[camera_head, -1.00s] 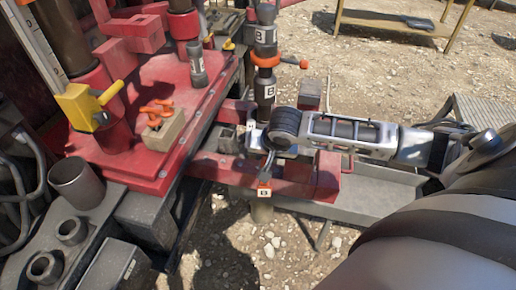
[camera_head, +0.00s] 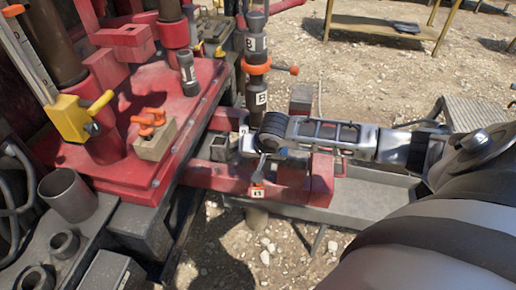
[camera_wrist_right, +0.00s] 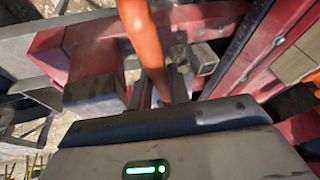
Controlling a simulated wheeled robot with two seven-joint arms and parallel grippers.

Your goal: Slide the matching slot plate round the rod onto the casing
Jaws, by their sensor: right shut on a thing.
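My right gripper (camera_head: 250,146) reaches in from the right, below and close to the dark upright rod (camera_head: 257,100) with B labels. It also shows in the right wrist view (camera_wrist_right: 163,92), where its jaws are shut on an orange handle (camera_wrist_right: 146,40). I take this for the handle of the slot plate. The plate's flat part cannot be made out. A tan pipe (camera_head: 256,217), possibly the casing, stands below the red frame. My left gripper is not in view.
An orange collar (camera_head: 256,68) with a side handle is around the rod above my gripper. The red base (camera_head: 200,110) carries posts and a wooden block (camera_head: 150,147) with orange clips. Red beams (camera_head: 215,178) and a grey trough (camera_head: 375,196) hem in the space below.

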